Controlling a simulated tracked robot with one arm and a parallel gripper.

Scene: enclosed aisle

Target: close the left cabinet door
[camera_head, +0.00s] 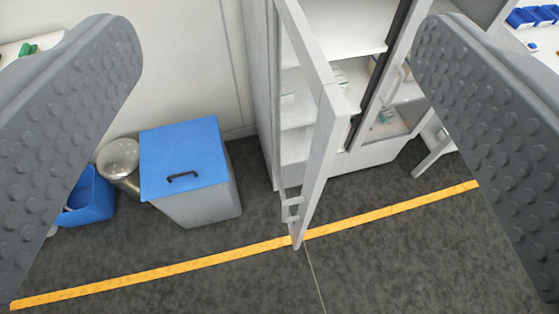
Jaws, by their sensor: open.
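The left cabinet door (325,135) stands open, swung out from the white cabinet (365,155) toward the yellow floor line. It is seen nearly edge-on, with a handle (291,208) low on its left side. Shelves with small items (338,77) show behind it. A second door with a glass pane and a handle (392,85) is on the right of the cabinet; how far it is open is hard to tell. My gripper (280,95) is open, its two grey studded fingers wide apart at the left and right edges. Nothing is between them up close, and the door is seen beyond them.
A grey bin with a blue lid (184,160) stands left of the cabinet, beside a metal pedal bin (119,160) and a blue tub (90,200). A yellow line (170,268) crosses the dark floor. The floor in front is clear. Blue boxes (530,17) sit at the upper right.

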